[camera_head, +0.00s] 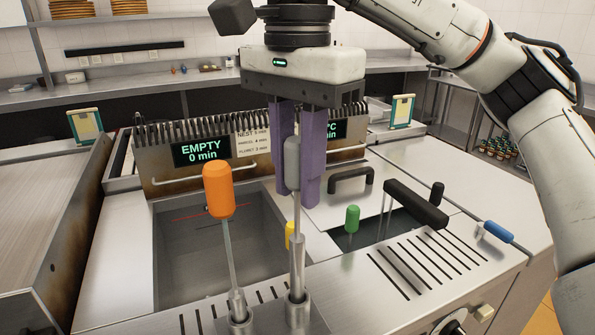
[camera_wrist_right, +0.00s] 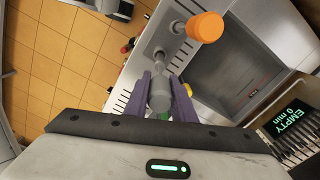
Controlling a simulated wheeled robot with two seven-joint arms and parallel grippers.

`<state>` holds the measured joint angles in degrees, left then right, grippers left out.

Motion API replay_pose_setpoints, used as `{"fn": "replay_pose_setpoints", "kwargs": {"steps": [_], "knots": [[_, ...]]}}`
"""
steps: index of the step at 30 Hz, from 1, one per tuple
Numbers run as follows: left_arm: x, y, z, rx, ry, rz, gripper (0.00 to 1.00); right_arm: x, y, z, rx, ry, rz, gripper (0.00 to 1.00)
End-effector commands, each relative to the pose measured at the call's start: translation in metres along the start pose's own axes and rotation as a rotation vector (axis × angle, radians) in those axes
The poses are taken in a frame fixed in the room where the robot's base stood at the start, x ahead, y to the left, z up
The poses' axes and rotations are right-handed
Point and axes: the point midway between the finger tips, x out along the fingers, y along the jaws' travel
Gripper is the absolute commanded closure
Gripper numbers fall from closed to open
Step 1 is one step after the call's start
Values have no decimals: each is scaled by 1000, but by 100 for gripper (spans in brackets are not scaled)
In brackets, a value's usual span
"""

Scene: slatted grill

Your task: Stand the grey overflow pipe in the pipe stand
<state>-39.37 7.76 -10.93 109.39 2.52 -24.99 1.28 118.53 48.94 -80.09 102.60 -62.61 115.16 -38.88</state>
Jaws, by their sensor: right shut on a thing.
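The grey overflow pipe (camera_head: 297,218) is upright, with a rounded grey handle on a thin metal shaft. My right gripper (camera_head: 294,192) comes from above, its purple fingers shut on the grey handle. In the right wrist view the grey handle (camera_wrist_right: 161,95) lies between the two fingers (camera_wrist_right: 165,97). The pipe stand (camera_head: 298,312) is metal, at the front edge of the fryer top. The pipe's lower end lines up with the stand's right socket and appears to be in it; how deep I cannot tell. An orange-handled pipe (camera_head: 219,190) leans slightly in the socket to the left. My left gripper is not in view.
An open, empty basin (camera_head: 200,255) lies behind the orange pipe. A green knob (camera_head: 352,218), a yellow knob (camera_head: 289,235) and a black-handled lid or basket (camera_head: 416,204) are close right. A slatted drain plate (camera_head: 425,262) and blue handle (camera_head: 498,231) lie farther right.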

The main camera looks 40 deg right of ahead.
Motion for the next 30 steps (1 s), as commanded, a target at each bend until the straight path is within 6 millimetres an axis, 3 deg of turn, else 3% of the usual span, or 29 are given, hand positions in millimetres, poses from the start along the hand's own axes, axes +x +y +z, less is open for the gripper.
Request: {"fn": "replay_pose_setpoints", "kwargs": {"steps": [15, 16, 19, 30], "knots": [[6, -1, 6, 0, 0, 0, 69, 12, 0, 0, 0, 0, -1, 100], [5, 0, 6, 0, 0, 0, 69, 11, 0, 0, 0, 0, -1, 74], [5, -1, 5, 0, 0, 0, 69, 11, 0, 0, 0, 0, -1, 57], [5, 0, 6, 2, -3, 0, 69, 12, 0, 0, 0, 0, 0, 55]]}}
